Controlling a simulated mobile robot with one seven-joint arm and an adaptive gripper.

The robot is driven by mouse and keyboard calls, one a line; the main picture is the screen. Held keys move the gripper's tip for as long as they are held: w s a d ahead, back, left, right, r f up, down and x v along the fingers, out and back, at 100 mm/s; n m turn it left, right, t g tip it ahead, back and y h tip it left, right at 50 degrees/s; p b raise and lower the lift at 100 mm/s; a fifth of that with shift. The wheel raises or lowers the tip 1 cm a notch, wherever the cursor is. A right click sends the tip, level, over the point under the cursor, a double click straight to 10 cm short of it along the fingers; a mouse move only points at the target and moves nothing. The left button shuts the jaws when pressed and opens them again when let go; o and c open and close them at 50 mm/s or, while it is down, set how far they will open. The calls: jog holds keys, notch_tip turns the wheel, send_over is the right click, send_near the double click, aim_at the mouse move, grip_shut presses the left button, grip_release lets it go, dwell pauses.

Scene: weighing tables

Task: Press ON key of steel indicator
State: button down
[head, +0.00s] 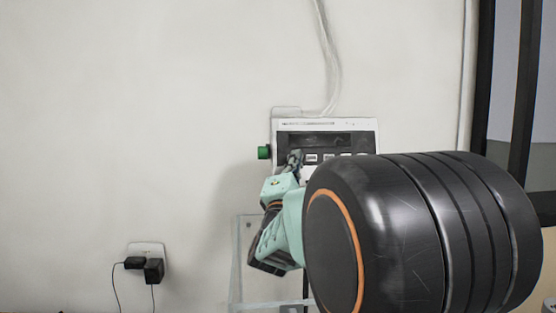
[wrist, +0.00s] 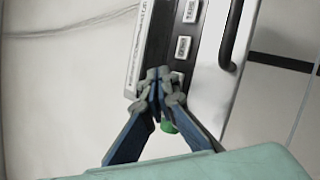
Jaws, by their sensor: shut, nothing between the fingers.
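The steel indicator (head: 325,125) is a pale wall-mounted box with a dark display and a row of keys below it. It also shows in the wrist view (wrist: 212,80), tilted, with two light keys clear of my gripper. My gripper (head: 295,158) is at the left end of the key row in the head view. In the wrist view its shut, empty fingertips (wrist: 158,76) overlap the lower end of the panel, beside a light key. I cannot tell whether they touch a key. The fingertips hide part of the panel, and my arm hides its lower right.
A green knob (head: 264,152) sticks out of the indicator's left side. Pale cables (head: 331,60) run up the wall from it. A socket with black plugs (head: 153,270) is at lower left. A dark frame (head: 488,80) stands at right.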

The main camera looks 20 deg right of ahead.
jog(key=shift+w+f, duration=0.1)
jog(key=shift+w, duration=0.15)
jog(key=shift+w+d+f, duration=0.1)
jog(key=shift+w+d, duration=0.05)
jog(key=shift+w, duration=0.2)
dwell(0.7)
jog(key=shift+s, duration=0.1)
jog(key=shift+s+a+r+b, duration=0.2)
jog(key=shift+s+b, duration=0.1)
jog(key=shift+s, duration=0.35)
jog(key=s, duration=0.1)
jog(key=s+a+r, duration=0.1)
jog(key=s, duration=0.2)
jog(key=shift+s+a+r, duration=0.15)
jog(key=shift+s+a, duration=0.05)
jog(key=shift+s, duration=0.1)
jog(key=shift+w, duration=0.1)
dwell(0.7)
